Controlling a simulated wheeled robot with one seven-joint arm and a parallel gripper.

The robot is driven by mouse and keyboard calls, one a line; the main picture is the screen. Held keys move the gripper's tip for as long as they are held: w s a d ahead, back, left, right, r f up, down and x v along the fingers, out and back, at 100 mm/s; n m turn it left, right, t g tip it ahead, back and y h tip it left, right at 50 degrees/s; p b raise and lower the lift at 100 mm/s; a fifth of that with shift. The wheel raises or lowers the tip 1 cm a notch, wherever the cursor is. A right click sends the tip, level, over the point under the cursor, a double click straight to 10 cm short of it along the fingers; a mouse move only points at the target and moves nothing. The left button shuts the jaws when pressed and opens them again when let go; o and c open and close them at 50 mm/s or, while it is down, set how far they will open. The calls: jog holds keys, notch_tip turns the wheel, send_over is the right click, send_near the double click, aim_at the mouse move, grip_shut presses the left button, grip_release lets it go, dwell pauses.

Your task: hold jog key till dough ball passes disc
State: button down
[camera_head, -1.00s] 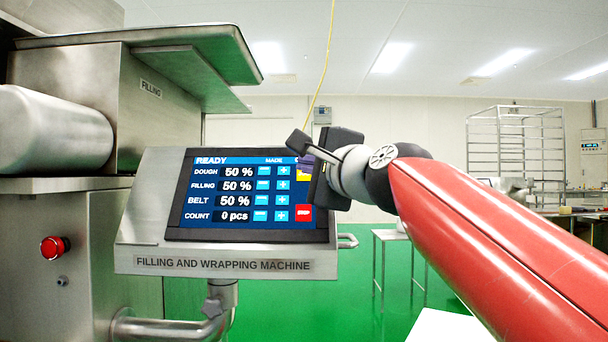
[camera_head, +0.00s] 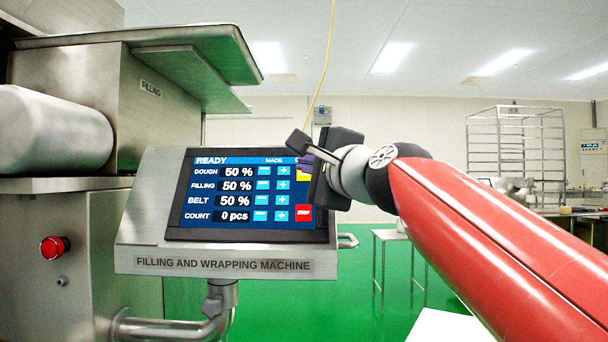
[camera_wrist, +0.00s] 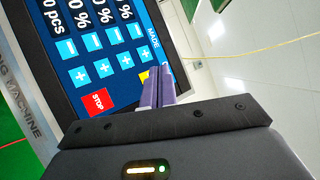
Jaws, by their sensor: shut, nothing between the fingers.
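The control panel screen (camera_head: 250,195) reads READY, with DOUGH, FILLING and BELT each at 50 % and COUNT at 0 pcs. My gripper (camera_head: 304,163) is at the screen's upper right edge, its purple fingers shut and empty. In the wrist view the fingertips of my gripper (camera_wrist: 158,75) lie over the key column, covering part of a yellow key (camera_wrist: 145,77). The yellow key also shows in the head view (camera_head: 303,175), just below the fingers. Whether the fingertips touch the screen I cannot tell. No jog key label is readable, and no dough ball or disc is in view.
A red STOP key (camera_head: 304,213) is below the yellow key. A red push button (camera_head: 54,247) is on the machine body at left. A yellow cord (camera_head: 325,60) hangs behind the panel. A rack (camera_head: 515,155) stands far right.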

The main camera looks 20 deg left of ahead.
jog(key=shift+w, duration=0.1)
jog(key=shift+w+f, duration=0.2)
jog(key=shift+w, duration=0.05)
jog(key=shift+w+a+f, duration=0.15)
jog(key=shift+w+f, duration=0.05)
jog(key=shift+w, duration=0.05)
dwell(0.6)
jog(key=shift+s+r, duration=0.1)
jog(key=shift+r, duration=0.05)
dwell(3.6)
jog(key=shift+s+r, duration=0.25)
jog(key=shift+s, duration=0.25)
jog(key=s+r+p, duration=0.1)
jog(key=s+d, duration=0.1)
jog(key=s+r+p, duration=0.1)
jog(key=s, duration=0.1)
jog(key=shift+s+d+r+p, duration=0.1)
jog(key=shift+d+r+p, duration=0.05)
jog(key=shift+r+p, duration=0.15)
